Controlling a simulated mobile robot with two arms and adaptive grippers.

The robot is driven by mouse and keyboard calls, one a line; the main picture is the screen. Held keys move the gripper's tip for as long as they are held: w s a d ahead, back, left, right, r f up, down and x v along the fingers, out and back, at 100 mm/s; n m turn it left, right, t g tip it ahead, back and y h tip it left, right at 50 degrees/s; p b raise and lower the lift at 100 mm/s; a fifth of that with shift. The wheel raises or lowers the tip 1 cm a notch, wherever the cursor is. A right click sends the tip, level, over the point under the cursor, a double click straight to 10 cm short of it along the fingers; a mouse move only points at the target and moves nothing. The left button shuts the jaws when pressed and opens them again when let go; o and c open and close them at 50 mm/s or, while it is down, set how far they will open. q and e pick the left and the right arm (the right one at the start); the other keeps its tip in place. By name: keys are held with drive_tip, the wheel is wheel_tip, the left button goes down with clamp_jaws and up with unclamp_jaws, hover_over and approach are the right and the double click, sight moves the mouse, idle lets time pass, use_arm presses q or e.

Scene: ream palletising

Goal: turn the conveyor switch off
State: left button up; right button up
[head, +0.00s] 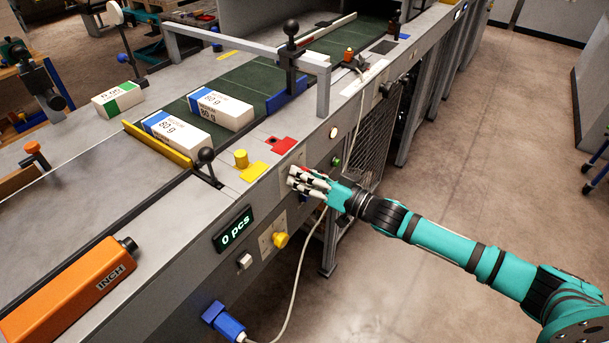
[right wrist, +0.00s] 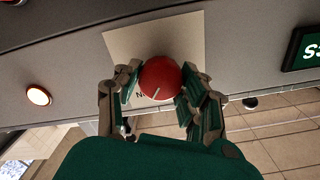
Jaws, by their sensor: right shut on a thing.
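In the right wrist view a round red switch knob (right wrist: 160,77) with a pale pointer line stands on a light plate (right wrist: 123,46) on the conveyor's side panel. The fingers of my right gripper (right wrist: 163,84) are closed around the knob from both sides. The plate's lettering is mostly covered. My left gripper is in neither view.
The panel also carries a "0 pcs" display (head: 234,230), a yellow knob (head: 281,239), a green button (head: 336,162) and a lit lamp (right wrist: 38,96). Two white reams (head: 221,109) (head: 178,132) lie on the green belt (head: 258,79).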

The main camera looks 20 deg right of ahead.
drive_tip(key=n, duration=1.2)
drive_tip(key=shift+a+n+b, duration=0.1)
drive_tip(key=shift+n+b, duration=0.2)
drive_tip(key=shift+b, duration=0.1)
drive_tip(key=shift+s+n+b, duration=0.1)
drive_tip(key=shift+n+b, duration=0.25)
drive_tip(key=shift+n, duration=1.45)
drive_tip(key=o, duration=1.2)
drive_tip(key=shift+s, duration=0.1)
drive_tip(key=v, duration=1.2)
